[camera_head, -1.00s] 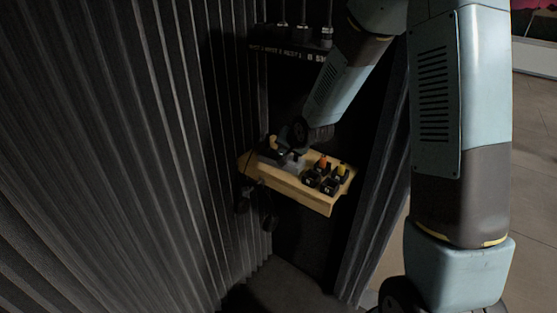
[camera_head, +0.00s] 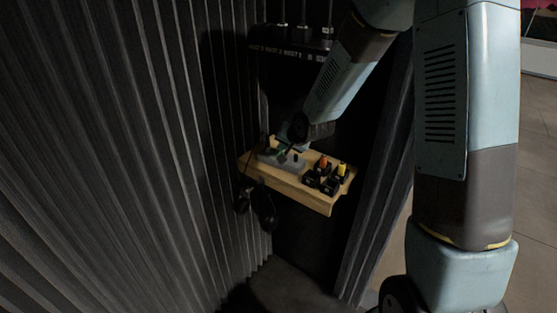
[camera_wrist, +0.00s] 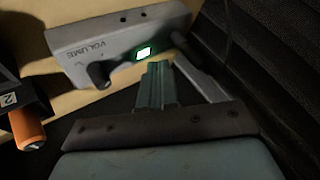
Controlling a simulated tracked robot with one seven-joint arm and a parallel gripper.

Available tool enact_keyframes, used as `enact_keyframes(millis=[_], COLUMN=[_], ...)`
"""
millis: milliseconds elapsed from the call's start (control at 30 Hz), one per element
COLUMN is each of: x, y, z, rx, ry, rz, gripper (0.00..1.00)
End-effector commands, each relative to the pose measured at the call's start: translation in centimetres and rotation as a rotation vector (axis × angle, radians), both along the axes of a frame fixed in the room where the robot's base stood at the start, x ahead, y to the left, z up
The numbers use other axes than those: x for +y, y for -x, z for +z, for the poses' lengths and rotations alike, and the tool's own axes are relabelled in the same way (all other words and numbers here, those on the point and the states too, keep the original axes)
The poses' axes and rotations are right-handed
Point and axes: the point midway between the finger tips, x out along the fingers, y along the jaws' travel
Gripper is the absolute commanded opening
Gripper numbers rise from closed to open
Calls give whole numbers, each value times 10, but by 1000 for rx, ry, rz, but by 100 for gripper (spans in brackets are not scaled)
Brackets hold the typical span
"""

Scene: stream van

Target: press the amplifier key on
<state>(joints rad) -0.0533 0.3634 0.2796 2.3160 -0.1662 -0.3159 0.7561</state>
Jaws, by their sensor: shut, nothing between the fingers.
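The grey amplifier (camera_wrist: 100,43) lies on a wooden shelf and is marked VOLUME, with a dark knob (camera_wrist: 98,75) on its face. Its small square key (camera_wrist: 144,53) glows bright white-green in the wrist view. My gripper (camera_wrist: 157,68) has its fingers shut and empty, tips just below the lit key; I cannot tell whether they touch it. In the head view the amplifier (camera_head: 281,161) sits at the left of the shelf, and my gripper (camera_head: 290,148) is over it, with a green glow beside it.
The wooden shelf (camera_head: 312,198) also holds several dark blocks with orange and yellow tops (camera_head: 341,170) to the right. Headphones (camera_head: 264,208) hang below its left end. A dark rack with cables (camera_head: 290,46) is above. Pleated curtains (camera_head: 130,150) close in the left side.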

Motion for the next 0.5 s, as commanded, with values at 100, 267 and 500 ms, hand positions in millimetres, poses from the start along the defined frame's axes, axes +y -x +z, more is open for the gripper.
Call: enact_keyframes(millis=[100,267,500], x=[0,0,0], y=[0,-1,-1], z=[1,11,30], rx=[0,-2,-2], ry=[0,-1,0], rz=[0,-1,0], gripper=[0,0,0])
